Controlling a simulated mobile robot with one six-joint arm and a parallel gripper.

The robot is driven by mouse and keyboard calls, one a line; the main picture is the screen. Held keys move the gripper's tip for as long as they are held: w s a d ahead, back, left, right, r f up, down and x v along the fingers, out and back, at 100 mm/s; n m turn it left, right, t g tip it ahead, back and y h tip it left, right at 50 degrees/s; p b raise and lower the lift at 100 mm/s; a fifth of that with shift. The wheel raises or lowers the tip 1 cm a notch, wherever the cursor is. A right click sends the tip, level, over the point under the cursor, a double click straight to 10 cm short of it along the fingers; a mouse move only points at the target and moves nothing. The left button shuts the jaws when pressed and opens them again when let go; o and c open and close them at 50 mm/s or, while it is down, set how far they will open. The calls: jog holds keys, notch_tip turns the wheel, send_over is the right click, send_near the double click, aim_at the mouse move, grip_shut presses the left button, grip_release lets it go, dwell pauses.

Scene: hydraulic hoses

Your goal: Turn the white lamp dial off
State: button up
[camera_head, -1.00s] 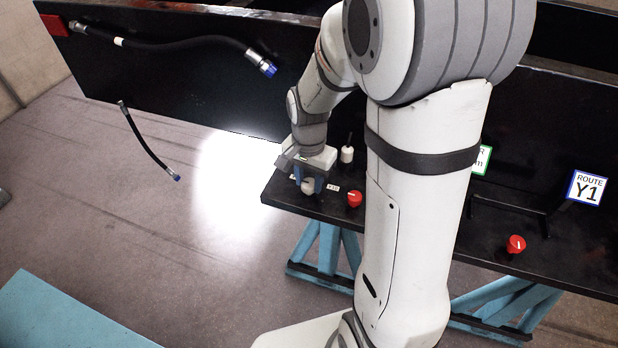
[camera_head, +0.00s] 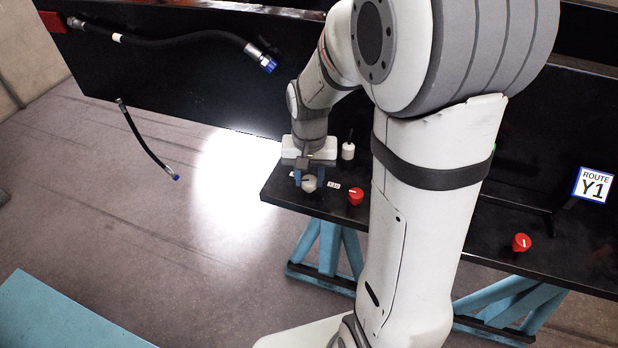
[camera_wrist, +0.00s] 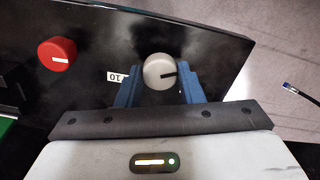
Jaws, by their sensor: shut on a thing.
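The white lamp dial (camera_head: 309,183) sits on the black bench top near its left end. In the wrist view the dial (camera_wrist: 160,72) is round and pale with a dark pointer line aimed right. My gripper (camera_head: 309,178) is over the dial, with its blue fingers (camera_wrist: 159,86) on either side of it. The fingers are shut on the dial. A bright patch of light (camera_head: 238,180) lies on the floor left of the bench.
A red dial (camera_head: 356,197) stands just right of the white one, and another red dial (camera_head: 521,242) is farther right. A small white-capped post (camera_head: 348,151) stands behind. My arm covers the bench's middle.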

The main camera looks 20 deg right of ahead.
aim_at(310, 180)
jog(key=shift+n+b, duration=0.5)
jog(key=shift+n, duration=1.2)
jog(key=o, duration=1)
notch_tip(310, 180, up, 8)
jog(key=shift+f+b, duration=0.1)
jog(key=shift+b, duration=0.3)
